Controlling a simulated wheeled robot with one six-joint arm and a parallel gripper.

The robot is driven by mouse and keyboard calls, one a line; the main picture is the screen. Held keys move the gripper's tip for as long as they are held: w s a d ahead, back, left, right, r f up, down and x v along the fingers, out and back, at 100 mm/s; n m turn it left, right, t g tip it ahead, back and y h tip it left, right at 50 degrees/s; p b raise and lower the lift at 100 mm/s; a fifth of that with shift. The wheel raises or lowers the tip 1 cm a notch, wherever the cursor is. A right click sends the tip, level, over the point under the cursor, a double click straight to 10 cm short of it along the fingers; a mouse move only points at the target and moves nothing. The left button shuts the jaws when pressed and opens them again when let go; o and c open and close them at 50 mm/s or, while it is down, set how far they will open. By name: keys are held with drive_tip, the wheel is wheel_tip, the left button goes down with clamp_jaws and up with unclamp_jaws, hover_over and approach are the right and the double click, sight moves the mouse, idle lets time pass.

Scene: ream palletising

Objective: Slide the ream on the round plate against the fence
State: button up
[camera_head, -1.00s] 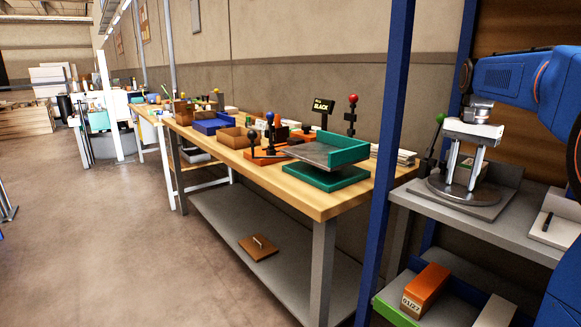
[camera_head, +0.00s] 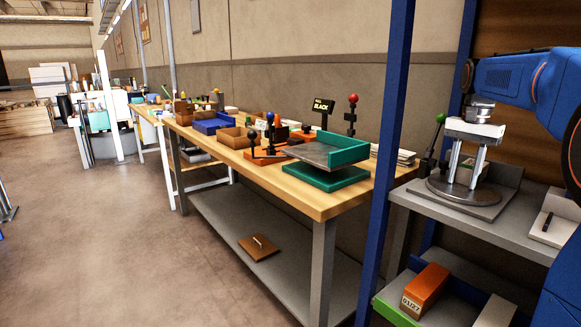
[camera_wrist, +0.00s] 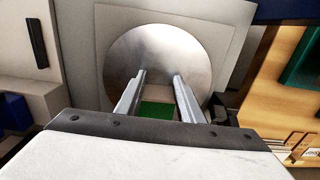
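The round metal plate (camera_head: 466,195) lies on a grey square base on the shelf at right. A grey upright fence (camera_head: 507,178) stands at its back right. My gripper (camera_head: 460,186) points down over the plate, its two fingers apart and their tips close to the plate. A small box-like ream (camera_head: 474,170) shows between and behind the fingers, partly hidden. In the wrist view the plate (camera_wrist: 158,40) fills the top middle. The ream's green and pale surface (camera_wrist: 157,109) shows between the fingers (camera_wrist: 159,74), partly covered by the gripper body. Contact with either finger is not clear.
A green-knobbed lever (camera_head: 438,125) stands left of the plate. A white pad with a dark bar (camera_head: 550,228) lies to the right. An orange ream (camera_head: 426,288) lies in a green-edged tray below. A blue post (camera_head: 392,130) stands between this shelf and the wooden bench (camera_head: 325,203).

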drive_tip(key=shift+w+d, duration=0.4)
drive_tip(key=shift+d, duration=0.1)
drive_tip(key=shift+s+a, duration=0.1)
idle(1.0)
drive_tip(key=shift+r, duration=0.15)
drive_tip(key=shift+r, duration=1.3)
drive_tip(key=r, duration=0.1)
drive_tip(key=s+a+r, duration=0.1)
drive_tip(key=r, duration=0.2)
drive_tip(key=shift+s+a, duration=0.15)
drive_tip(key=shift+a, duration=0.2)
